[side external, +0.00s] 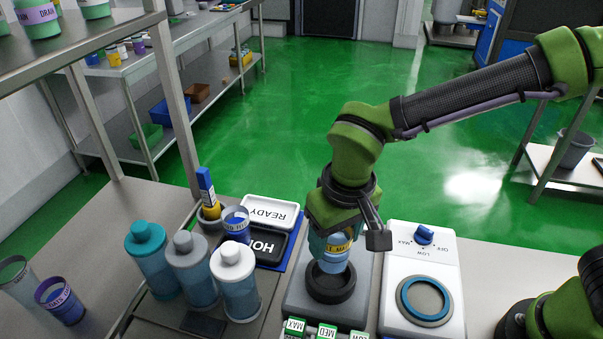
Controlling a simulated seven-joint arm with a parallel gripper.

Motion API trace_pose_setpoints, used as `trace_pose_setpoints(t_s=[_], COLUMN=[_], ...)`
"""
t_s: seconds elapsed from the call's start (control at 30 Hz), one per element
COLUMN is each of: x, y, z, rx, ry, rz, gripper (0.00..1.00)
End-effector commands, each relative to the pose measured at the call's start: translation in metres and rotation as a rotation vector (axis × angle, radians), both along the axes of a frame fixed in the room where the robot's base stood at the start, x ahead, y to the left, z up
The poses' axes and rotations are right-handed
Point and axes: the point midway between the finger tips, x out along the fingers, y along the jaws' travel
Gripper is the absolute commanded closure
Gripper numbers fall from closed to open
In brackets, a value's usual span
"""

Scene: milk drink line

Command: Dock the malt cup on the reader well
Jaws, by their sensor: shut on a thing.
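A light blue cup (333,262) with a yellow label band, only partly readable, is in my gripper (336,232). My gripper points down and is shut on the cup's upper part, which its fingers partly hide. The cup's bottom is at the opening of a black ring-shaped well (331,291) on a grey block (300,312). I cannot tell whether the cup touches the well or hangs just above it. The cup looks close to upright.
A white unit (425,255) with a blue knob and blue ring stands right of the block. Green-edged MAX, MED and LOW tags (326,331) stand in front. READY (270,212) and HOLD (272,249) trays, several bottles (190,268) and cups are left.

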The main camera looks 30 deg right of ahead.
Motion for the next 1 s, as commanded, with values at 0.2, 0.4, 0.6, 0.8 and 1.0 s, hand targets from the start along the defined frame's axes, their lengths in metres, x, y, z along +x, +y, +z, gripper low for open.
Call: trace_pose_setpoints(t_s=[0.2, 0.4, 0.6, 0.8, 1.0], x=[0.0, 0.0, 0.0, 0.0, 0.0], y=[0.0, 0.0, 0.0, 0.0, 0.0], z=[-0.023, -0.037, -0.041, -0.041, -0.041], rx=[-0.001, 0.0, 0.001, 0.001, 0.001], ry=[0.001, 0.001, -0.001, -0.001, -0.001], rz=[0.002, 0.001, 0.001, 0.001, 0.001], gripper=[0.78, 0.78, 0.78, 0.78, 0.78])
